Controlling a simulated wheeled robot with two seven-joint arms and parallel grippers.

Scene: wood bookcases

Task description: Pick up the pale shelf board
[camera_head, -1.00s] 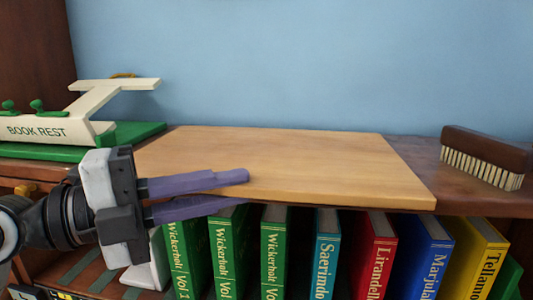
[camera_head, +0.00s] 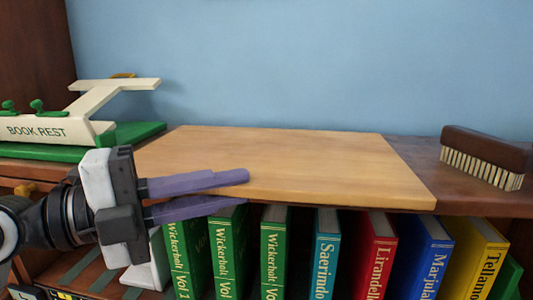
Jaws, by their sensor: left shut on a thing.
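The pale shelf board (camera_head: 300,165) lies flat on top of the dark wood bookcase, its front edge reaching the bookcase's front edge. My left gripper (camera_head: 248,189) comes in from the left at the board's front left part. One purple finger lies over the board's top and the other is below its front edge, so the gripper is shut on the board. The board still appears to rest on the bookcase top. My right gripper is not in view.
A green and cream book rest (camera_head: 50,130) stands at the left. A brown brush (camera_head: 484,157) lies right of the board on the bookcase top (camera_head: 420,152). Several upright books, such as the red one (camera_head: 370,255), stand on the shelf below. A blue wall is behind.

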